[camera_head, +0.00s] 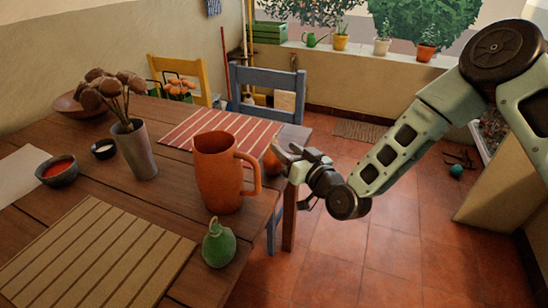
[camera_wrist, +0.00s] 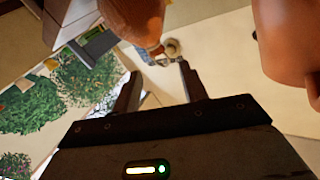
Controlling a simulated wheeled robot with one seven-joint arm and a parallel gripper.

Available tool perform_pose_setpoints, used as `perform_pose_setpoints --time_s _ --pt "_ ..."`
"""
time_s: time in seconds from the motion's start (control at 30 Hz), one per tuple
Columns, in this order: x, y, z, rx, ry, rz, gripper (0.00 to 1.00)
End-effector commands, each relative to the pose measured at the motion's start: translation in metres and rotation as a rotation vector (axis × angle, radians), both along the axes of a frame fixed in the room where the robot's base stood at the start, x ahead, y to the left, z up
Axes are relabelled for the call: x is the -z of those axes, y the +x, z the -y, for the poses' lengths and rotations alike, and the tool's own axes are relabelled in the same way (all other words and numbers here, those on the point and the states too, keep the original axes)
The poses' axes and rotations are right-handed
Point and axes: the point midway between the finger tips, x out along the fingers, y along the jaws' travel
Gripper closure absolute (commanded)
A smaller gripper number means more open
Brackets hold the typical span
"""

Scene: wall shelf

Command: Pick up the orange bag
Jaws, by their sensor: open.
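A small rounded orange thing (camera_head: 271,163) sits near the right edge of the wooden table, partly hidden behind the jug's handle; it may be the orange bag, but its shape is unclear. My gripper (camera_head: 283,158) is just right of it at the table edge, its fingers toward it. In the wrist view my gripper (camera_wrist: 160,84) has its two fingers apart with nothing held between them. A brownish-orange rounded shape (camera_wrist: 137,18) lies beyond the fingertips at the top; I cannot tell if it is the bag. Another orange-brown shape (camera_wrist: 290,45) fills the upper right.
A tall orange jug (camera_head: 218,175) stands left of my gripper, its handle toward it. A green pear-shaped thing (camera_head: 218,243), a vase of dried flowers (camera_head: 136,150) and bowls share the table (camera_head: 180,200). A blue chair (camera_head: 265,78) is behind. Tiled floor at right is open.

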Motion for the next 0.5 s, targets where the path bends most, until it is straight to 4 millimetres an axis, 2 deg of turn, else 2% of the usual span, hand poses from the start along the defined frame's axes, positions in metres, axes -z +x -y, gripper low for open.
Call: perform_pose_setpoints --time_s 0.1,0.33,0.5 --pt "-0.001 0.013 -0.01 -0.001 0.001 0.001 0.57" --pt "-0.001 0.025 -0.02 -0.001 0.001 0.001 0.57" --pt "-0.001 0.045 -0.037 -0.001 0.001 0.001 0.57"
